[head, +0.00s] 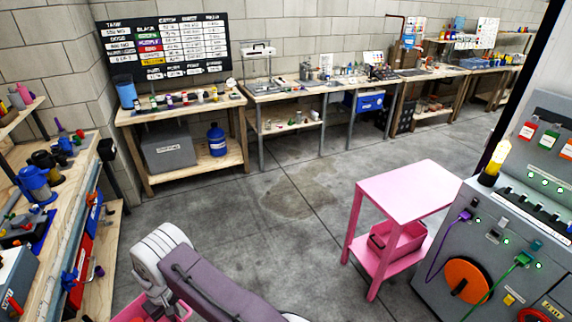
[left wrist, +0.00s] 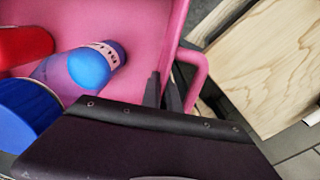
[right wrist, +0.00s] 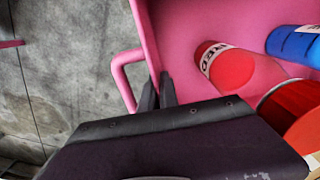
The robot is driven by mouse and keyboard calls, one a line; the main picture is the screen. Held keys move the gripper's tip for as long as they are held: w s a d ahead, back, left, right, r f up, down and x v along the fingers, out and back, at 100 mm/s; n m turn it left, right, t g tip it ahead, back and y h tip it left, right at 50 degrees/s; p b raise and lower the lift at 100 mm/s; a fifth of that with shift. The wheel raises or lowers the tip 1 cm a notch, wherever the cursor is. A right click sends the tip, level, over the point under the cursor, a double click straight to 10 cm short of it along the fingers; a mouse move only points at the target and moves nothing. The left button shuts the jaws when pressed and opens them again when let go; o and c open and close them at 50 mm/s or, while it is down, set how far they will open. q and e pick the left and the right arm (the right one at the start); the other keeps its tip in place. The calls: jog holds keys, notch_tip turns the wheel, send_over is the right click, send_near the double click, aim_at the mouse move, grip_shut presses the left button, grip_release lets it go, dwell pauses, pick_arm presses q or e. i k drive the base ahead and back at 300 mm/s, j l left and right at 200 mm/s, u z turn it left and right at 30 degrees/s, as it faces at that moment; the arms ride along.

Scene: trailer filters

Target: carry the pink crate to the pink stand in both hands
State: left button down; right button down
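The pink crate (head: 127,312) shows only in part at the bottom left of the head view, below my right gripper (head: 157,302). In the left wrist view the crate (left wrist: 140,25) holds red and blue cylinders, and my left gripper (left wrist: 164,94) is closed at its wall beside the handle (left wrist: 199,75). In the right wrist view my right gripper (right wrist: 158,92) is closed at the opposite wall (right wrist: 150,45), beside the other handle (right wrist: 120,72). The pink stand (head: 405,187) is right of centre in the head view, its top bare.
Another pink crate (head: 398,243) sits on the stand's lower shelf. A grey control panel (head: 500,225) with cables stands right of it. A cluttered wooden bench (head: 85,170) runs along the left. Floor (head: 285,220) between is open. Worktables (head: 190,108) line the back wall.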

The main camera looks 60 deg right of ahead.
aim_at(406, 191)
jog(key=i+l+z, duration=0.15)
jog(key=z, duration=0.3)
jog(key=i+l+z, duration=0.2)
jog(key=z, duration=0.3)
jog(key=i+l+z, duration=0.1)
jog(key=z, duration=0.35)
jog(key=i+z, duration=0.3)
jog(key=z, duration=0.15)
